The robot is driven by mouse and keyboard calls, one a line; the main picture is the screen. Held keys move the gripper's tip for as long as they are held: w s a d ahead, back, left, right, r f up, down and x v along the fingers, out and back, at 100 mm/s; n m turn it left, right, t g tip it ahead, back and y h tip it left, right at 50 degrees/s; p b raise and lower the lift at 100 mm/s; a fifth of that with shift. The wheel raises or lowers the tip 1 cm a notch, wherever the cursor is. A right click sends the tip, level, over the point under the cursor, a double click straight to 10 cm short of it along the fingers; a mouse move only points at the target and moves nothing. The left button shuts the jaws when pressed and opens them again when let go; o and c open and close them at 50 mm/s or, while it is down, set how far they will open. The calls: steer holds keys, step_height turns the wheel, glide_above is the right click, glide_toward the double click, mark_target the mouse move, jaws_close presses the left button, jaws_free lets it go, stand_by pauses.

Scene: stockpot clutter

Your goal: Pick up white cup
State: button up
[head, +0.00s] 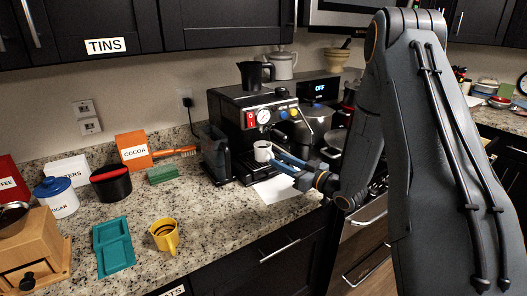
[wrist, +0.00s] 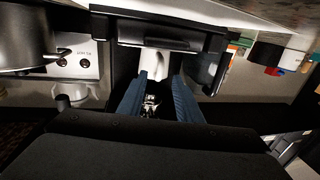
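The white cup (head: 262,151) stands upright at the front of the espresso machine, on or just above its drip tray. My gripper (head: 278,159) reaches toward it from the right with its blue fingers close to the cup. In the wrist view the cup (wrist: 155,63) shows just beyond the gap between the two fingertips (wrist: 156,80). The fingers are apart with nothing held between them. Whether a fingertip touches the cup is hard to tell.
The black espresso machine (head: 240,106) stands close behind and above the cup. A yellow mug (head: 165,236) and a teal tray (head: 114,248) lie on the counter at left. The counter in front is partly clear.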

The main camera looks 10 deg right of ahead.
steer(key=shift+x, duration=0.9)
jaws_close()
steer(key=shift+r, duration=0.15)
